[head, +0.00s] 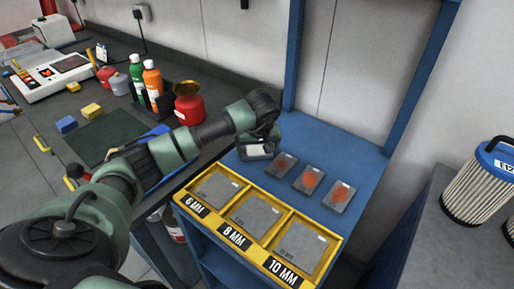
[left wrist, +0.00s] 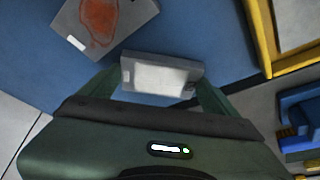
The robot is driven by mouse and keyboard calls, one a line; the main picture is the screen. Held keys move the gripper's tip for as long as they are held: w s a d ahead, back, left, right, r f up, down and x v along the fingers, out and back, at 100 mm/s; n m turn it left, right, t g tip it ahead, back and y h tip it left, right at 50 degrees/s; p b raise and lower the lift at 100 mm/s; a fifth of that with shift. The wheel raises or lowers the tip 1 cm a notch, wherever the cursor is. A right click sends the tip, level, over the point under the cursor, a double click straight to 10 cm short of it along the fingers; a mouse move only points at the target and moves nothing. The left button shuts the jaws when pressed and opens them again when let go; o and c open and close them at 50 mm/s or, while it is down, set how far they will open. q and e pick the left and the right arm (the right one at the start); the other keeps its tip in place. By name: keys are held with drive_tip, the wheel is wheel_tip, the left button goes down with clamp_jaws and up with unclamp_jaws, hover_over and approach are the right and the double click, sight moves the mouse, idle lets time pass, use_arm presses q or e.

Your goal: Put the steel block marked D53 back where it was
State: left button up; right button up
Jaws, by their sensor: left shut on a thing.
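My left gripper (head: 258,152) is over the blue bench top, to the left of the row of three plates. It is shut on a grey steel block (left wrist: 128,74), which also shows between the fingers in the left wrist view. The block has a pale label face; I cannot read a mark on it. I cannot tell whether it touches the blue surface. Three grey steel plates with rust-red patches, a left one (head: 283,165), a middle one (head: 309,180) and a right one (head: 339,196), lie in a row on the blue top. My right gripper is not in view.
A yellow-framed rack (head: 233,216) with compartments marked 6 MM, 8 MM and 10 MM runs along the bench's front; grey plates lie inside. A blue post (head: 292,60) stands behind. Bottles and a red can (head: 188,105) stand left. The blue top's back (head: 345,150) is clear.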

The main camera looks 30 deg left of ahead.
use_arm(q)
drive_tip(key=o, duration=1.8)
drive_tip(key=shift+r, duration=0.1)
drive_tip(key=b+v, duration=0.1)
drive_tip(key=v, duration=1.1)
drive_tip(key=shift+d, duration=0.1)
